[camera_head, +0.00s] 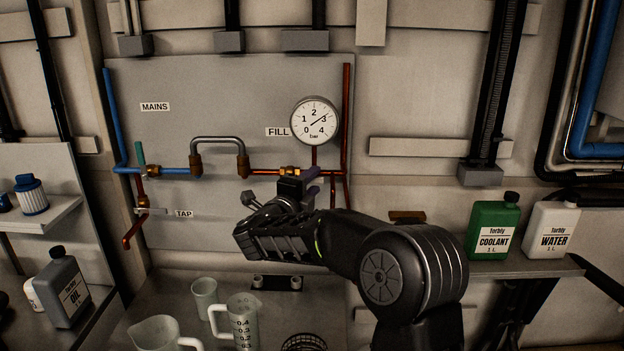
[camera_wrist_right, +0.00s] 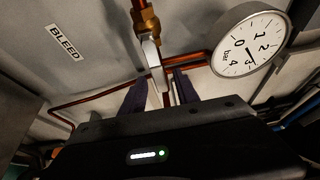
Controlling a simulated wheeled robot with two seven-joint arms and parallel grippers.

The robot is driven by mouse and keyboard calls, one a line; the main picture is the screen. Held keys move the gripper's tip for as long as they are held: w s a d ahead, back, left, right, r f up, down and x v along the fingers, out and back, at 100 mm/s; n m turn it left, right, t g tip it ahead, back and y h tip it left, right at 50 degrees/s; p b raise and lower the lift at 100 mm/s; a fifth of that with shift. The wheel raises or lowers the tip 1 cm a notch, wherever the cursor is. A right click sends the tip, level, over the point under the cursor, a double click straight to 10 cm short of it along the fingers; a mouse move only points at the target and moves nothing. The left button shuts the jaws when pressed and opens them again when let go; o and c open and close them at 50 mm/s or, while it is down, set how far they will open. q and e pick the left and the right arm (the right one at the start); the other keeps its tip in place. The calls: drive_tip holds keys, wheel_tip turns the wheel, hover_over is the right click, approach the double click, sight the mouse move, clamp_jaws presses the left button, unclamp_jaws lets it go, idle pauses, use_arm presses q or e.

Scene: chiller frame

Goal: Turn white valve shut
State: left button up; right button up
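In the right wrist view a white lever (camera_wrist_right: 151,52) hangs from a brass valve fitting (camera_wrist_right: 145,20) on a copper pipe. My right gripper (camera_wrist_right: 160,88) has its two purple fingers apart, one on each side of the lever's lower end; I cannot tell whether either touches it. In the head view my right gripper (camera_head: 300,182) is raised at the brass fitting (camera_head: 290,171) below the gauge, and it hides the lever there. The round gauge (camera_head: 315,121) has its needle near 3 bar. My left gripper is not in view.
A green-handled valve (camera_head: 140,153) and a tap valve (camera_head: 150,210) are at the panel's left. Measuring jugs (camera_head: 243,325) stand on the worktop below. Green coolant (camera_head: 492,229) and white water (camera_head: 550,230) bottles stand on the right shelf. A BLEED label (camera_wrist_right: 65,41) is on the panel.

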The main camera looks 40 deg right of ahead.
clamp_jaws()
idle(0.4)
idle(1.1)
